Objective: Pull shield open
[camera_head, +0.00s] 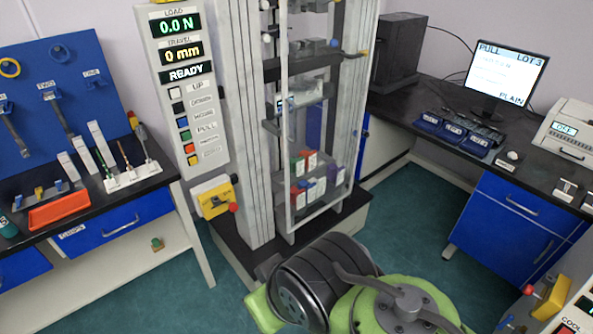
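The shield (288,140) is a clear panel in a light grey frame on the front of the tall testing machine. It stands across the gap between the left column (240,130) and the right column (357,85), and its lower edge looks roughly parallel to the machine's base. Grips and small coloured blocks (305,164) show through or behind it. My green and black arm fills the bottom middle, in front of the machine base. My gripper does not show clearly.
The control panel (181,85) reads 0.0 N, 0 mm and READY. A yellow box with a red knob (214,197) sticks out below it. A bench with an orange tray (59,210) stands left. A desk with a monitor (505,75) and blue drawers (515,215) stands right. Green floor between is clear.

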